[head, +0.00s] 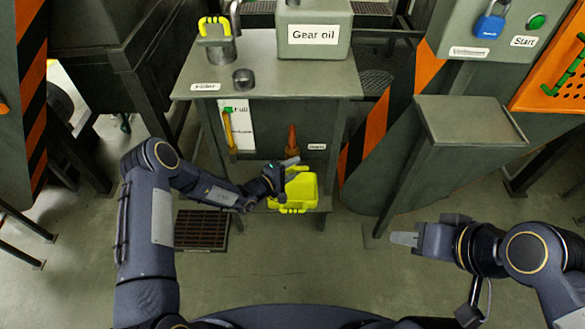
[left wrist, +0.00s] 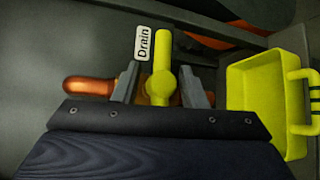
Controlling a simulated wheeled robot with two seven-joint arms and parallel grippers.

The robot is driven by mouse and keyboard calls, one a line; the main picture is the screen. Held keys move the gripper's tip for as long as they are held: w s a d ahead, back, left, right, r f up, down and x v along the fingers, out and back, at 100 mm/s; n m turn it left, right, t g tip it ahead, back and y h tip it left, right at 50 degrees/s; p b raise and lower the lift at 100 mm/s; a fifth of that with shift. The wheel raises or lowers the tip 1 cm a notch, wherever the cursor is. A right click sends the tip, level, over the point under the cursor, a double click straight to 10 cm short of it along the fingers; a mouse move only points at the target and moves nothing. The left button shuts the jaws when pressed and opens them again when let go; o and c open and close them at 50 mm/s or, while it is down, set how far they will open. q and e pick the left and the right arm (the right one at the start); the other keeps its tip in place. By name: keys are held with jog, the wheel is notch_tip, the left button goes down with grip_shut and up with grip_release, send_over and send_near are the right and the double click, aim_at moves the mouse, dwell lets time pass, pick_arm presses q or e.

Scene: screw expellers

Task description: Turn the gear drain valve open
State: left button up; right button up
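The gear drain valve has a yellow lever handle (left wrist: 163,52) on a copper-coloured pipe (left wrist: 88,86), with a white "Drain" label (left wrist: 143,43) beside the lever. In the left wrist view the lever points up the picture, across the pipe. My left gripper (left wrist: 160,86) is open, with one finger on each side of the valve and gaps between the fingers and the lever. In the head view my left gripper (head: 288,168) is low at the cabinet front and hides the valve. My right gripper (head: 403,239) is away at the right; its finger opening cannot be made out.
A yellow handled tray (head: 298,192) sits beside my left gripper, close to its right finger in the wrist view. The cabinet top (head: 290,80) is above, bearing the gear oil container (head: 313,52). A grey stand (head: 468,122) is at right. Floor in front is clear.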

pick_arm(q)
grip_shut()
